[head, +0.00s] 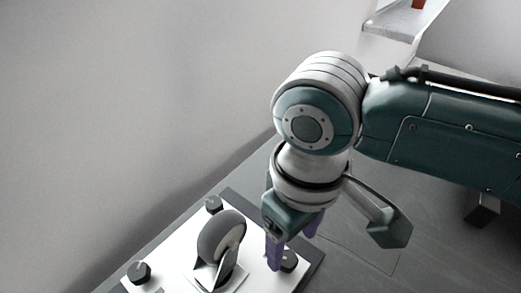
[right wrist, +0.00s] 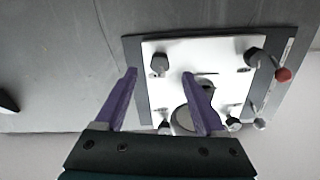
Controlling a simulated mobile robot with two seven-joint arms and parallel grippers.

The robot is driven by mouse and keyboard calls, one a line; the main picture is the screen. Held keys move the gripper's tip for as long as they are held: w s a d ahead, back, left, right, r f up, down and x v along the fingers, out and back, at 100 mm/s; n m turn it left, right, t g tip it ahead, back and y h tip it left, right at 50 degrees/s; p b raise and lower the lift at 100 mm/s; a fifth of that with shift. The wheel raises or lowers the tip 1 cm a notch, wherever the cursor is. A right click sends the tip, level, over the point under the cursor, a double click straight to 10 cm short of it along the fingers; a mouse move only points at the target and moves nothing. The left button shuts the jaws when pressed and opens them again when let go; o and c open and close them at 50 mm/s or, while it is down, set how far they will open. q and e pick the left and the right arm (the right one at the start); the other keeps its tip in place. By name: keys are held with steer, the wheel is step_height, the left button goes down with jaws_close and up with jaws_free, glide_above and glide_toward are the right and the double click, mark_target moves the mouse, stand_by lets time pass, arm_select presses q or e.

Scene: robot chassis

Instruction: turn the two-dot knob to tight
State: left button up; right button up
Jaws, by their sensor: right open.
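A white plate (head: 180,240) carries several dark knobs around a grey caster wheel (head: 222,237). My right gripper (head: 291,252) points down with its purple fingers apart, at the plate's right corner. A dark knob (head: 289,262) there is partly hidden behind a finger. In the right wrist view that knob (right wrist: 160,64) shows in line with the gap between the open fingertips (right wrist: 160,73); I cannot tell whether they touch it. Other dark knobs show at the back (head: 214,204) and left (head: 141,271). The dots are too small to make out, so I cannot tell which knob has two.
The plate lies on a dark grey base (right wrist: 133,60). A pale wall (head: 120,100) rises behind.

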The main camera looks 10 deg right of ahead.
mark_target(289, 260)
step_height(289, 260, down, 5)
steer(key=shift+f+b, duration=0.15)
steer(key=shift+b, duration=0.55)
steer(key=shift+c, duration=0.2)
jaws_close()
